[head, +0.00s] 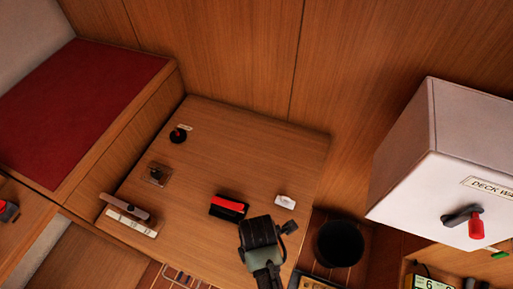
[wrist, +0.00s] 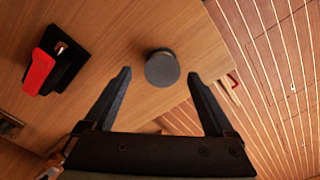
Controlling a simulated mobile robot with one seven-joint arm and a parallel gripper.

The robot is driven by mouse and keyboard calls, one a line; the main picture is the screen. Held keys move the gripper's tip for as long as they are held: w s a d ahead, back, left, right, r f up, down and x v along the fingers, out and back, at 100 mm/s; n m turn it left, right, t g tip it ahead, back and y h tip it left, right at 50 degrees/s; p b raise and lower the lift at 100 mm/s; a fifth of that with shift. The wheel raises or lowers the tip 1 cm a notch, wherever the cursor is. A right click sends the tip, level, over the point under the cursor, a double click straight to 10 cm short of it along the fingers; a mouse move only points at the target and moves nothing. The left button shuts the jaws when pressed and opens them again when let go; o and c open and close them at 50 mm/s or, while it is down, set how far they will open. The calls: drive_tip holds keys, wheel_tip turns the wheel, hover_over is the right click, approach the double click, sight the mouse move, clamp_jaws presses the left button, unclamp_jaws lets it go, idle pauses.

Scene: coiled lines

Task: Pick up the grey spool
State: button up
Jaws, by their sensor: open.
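The grey spool (wrist: 162,67) shows in the wrist view as a dark grey round disc on the wooden table top, near its edge. My gripper (wrist: 159,75) is open, with one finger on each side of the spool in the picture and visible gaps to both. Nothing is held. How far the fingertips are above the spool cannot be told.
A black bin (head: 339,243) stands off the table's right side. A white box (head: 430,165) stands further right. The table's middle (head: 225,160) is clear.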

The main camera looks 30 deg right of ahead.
drive_tip(key=f, duration=0.3)
drive_tip(key=shift+s+a+f, duration=0.15)
drive_tip(key=shift+a+f, duration=0.1)
drive_tip(key=shift+f, duration=0.15)
